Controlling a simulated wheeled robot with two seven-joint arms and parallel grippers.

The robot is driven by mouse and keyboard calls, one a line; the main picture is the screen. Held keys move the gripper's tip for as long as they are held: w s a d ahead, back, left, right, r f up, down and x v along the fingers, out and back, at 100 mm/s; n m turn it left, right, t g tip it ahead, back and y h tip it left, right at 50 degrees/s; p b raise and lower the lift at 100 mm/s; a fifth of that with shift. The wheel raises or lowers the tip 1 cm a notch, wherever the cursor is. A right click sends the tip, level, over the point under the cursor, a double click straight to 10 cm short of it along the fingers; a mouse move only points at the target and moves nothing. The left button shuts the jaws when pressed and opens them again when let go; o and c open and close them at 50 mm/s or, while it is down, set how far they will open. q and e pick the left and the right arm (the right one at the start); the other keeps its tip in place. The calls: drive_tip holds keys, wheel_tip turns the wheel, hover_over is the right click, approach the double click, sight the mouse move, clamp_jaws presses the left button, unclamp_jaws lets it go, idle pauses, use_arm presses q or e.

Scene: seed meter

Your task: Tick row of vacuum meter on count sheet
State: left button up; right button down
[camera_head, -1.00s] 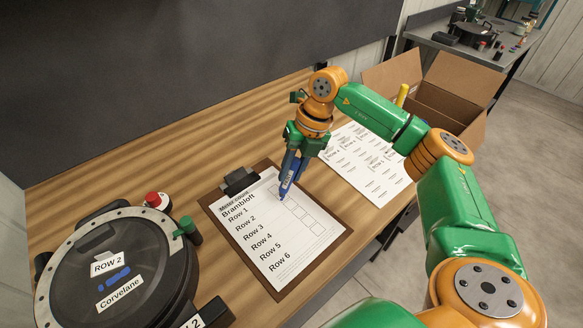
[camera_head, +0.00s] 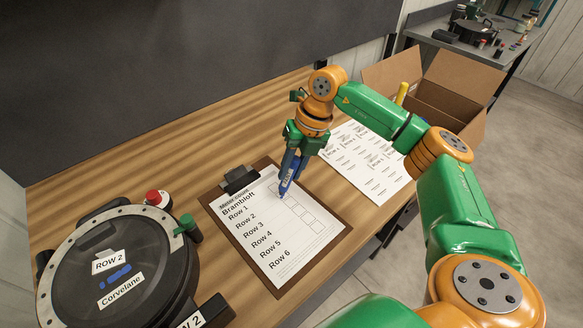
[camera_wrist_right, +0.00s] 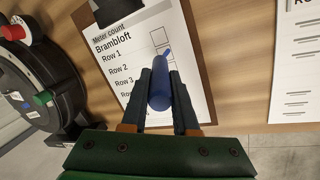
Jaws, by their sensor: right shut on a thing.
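The count sheet (camera_head: 262,235) lies on a brown clipboard (camera_head: 339,230). It reads "Meter count", "Brambloft" and Row 1 to Row 6, with a column of boxes on its right. My right gripper (camera_head: 294,151) is shut on a blue marker (camera_head: 288,174), tip down over the upper boxes. I cannot tell whether the tip touches the paper. The right wrist view shows the marker (camera_wrist_right: 160,88) between the fingers, hiding some boxes. The vacuum meter (camera_head: 75,281), round and black with a grey rim, stands at left, labelled "ROW 2" and "Corvelane". My left gripper is out of view.
A sheet of printed labels (camera_head: 378,178) lies right of the clipboard. An open cardboard box (camera_head: 440,108) with a yellow item (camera_head: 402,93) stands beyond it. A red button (camera_head: 154,197) and a green-capped part (camera_head: 188,227) are by the meter. A dark panel rises behind the table (camera_head: 135,163).

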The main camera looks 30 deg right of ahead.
drive_tip(key=shift+f, duration=0.4)
drive_tip(key=shift+w+d+r+p, duration=0.1)
drive_tip(key=shift+w+d+p, duration=0.25)
drive_tip(key=shift+w+d, duration=0.25)
idle(0.8)
drive_tip(key=shift+d, duration=0.1)
wheel_tip(320, 180, up, 6)
drive_tip(key=p, duration=0.5)
idle(0.5)
